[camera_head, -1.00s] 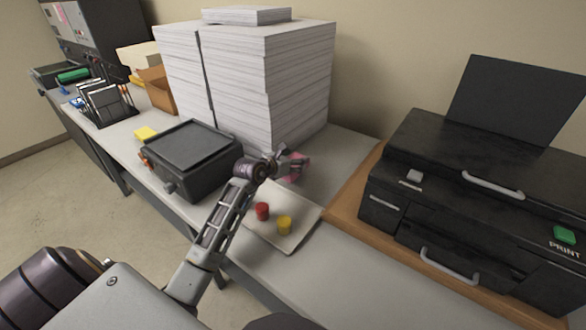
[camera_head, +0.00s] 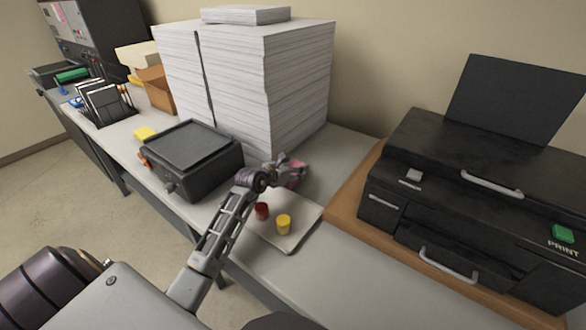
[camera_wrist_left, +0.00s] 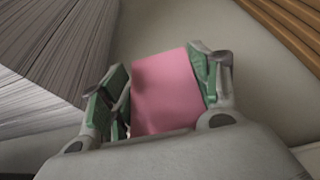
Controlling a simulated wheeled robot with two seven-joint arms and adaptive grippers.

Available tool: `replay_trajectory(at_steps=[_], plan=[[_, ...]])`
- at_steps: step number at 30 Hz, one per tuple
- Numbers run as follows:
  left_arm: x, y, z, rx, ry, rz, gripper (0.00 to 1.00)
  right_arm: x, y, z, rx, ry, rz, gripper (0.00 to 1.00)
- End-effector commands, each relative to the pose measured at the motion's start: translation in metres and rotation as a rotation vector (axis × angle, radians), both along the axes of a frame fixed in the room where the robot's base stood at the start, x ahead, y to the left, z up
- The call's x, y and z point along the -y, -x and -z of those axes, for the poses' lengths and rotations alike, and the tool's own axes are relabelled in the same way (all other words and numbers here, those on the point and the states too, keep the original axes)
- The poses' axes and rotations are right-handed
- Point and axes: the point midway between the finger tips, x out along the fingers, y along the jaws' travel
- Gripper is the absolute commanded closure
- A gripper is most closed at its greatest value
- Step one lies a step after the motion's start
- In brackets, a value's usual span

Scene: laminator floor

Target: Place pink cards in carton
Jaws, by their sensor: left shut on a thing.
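My left gripper (camera_head: 291,172) is in front of the tall white paper stacks, above the table. In the left wrist view, its green-padded fingers (camera_wrist_left: 166,75) are shut on the pink cards (camera_wrist_left: 168,95), which show as a flat pink block between them. In the head view only a small part of the pink cards (camera_head: 299,170) shows past the fingers. An open brown carton (camera_head: 158,92) stands at the back left of the table, left of the paper stacks. My right gripper is not in view.
A light tray (camera_head: 295,236) holds a red cup (camera_head: 262,211) and a yellow cup (camera_head: 284,224) below my left gripper. A black device (camera_head: 190,160) stands left of my forearm. Paper stacks (camera_head: 270,90) rise behind. A black printer (camera_head: 470,210) stands at right.

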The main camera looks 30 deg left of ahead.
Motion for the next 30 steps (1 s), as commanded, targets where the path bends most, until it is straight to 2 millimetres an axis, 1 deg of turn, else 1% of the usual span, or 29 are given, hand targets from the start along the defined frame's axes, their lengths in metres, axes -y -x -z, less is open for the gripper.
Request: replay_trajectory(at_steps=[5, 6, 10, 20, 24, 30], plan=[[-0.0001, -0.0002, 0.0019, 0.001, 0.0, 0.0, 0.74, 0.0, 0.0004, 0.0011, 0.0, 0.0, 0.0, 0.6], [0.0, 0.0, 0.0026, 0.0, 0.0, 0.0, 0.34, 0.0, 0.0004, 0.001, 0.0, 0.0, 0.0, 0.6], [0.0, -0.0001, 0.0024, 0.0, 0.0, 0.0, 0.18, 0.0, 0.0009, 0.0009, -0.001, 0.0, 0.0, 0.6], [-0.0001, -0.0001, 0.0022, 0.0, 0.0, 0.0, 0.17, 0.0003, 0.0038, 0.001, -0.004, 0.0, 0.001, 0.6], [0.0, -0.0001, -0.0007, 0.001, 0.0, 0.0, 0.17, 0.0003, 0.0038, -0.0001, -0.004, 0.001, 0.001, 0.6], [-0.0015, 0.0082, -0.0037, 0.0, 0.0, 0.0, 0.17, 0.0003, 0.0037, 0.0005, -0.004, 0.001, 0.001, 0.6]])
